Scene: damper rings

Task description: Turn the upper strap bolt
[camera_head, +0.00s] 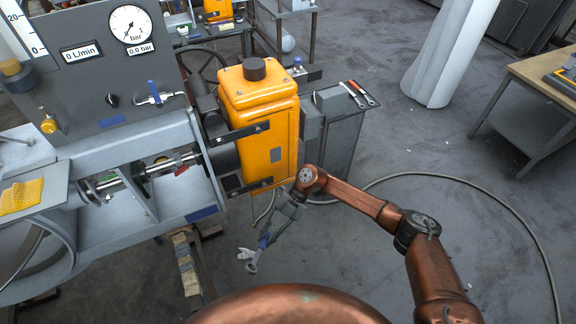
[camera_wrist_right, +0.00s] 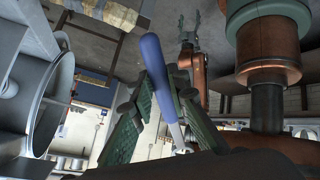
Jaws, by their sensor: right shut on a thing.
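The yellow-orange box (camera_head: 262,110) is held by two dark straps. The upper strap (camera_head: 240,134) crosses its side, with a small bolt (camera_head: 258,128) on it. The lower strap (camera_head: 247,186) is near the box's bottom. My right gripper (camera_head: 272,232) is below and right of the box, well apart from the upper bolt. It is shut on a spanner, whose blue handle shows in the right wrist view (camera_wrist_right: 152,68). The spanner's grey open head (camera_head: 250,262) hangs low over the floor. My left gripper (camera_wrist_right: 188,30) shows only in the wrist view, open and empty.
A grey cabinet (camera_head: 337,135) beside the box bears two more spanners (camera_head: 358,95). The grey gauge panel (camera_head: 88,62) and a pipe bench stand left. A hose (camera_head: 462,183) curves over the floor. The floor at right is mostly open.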

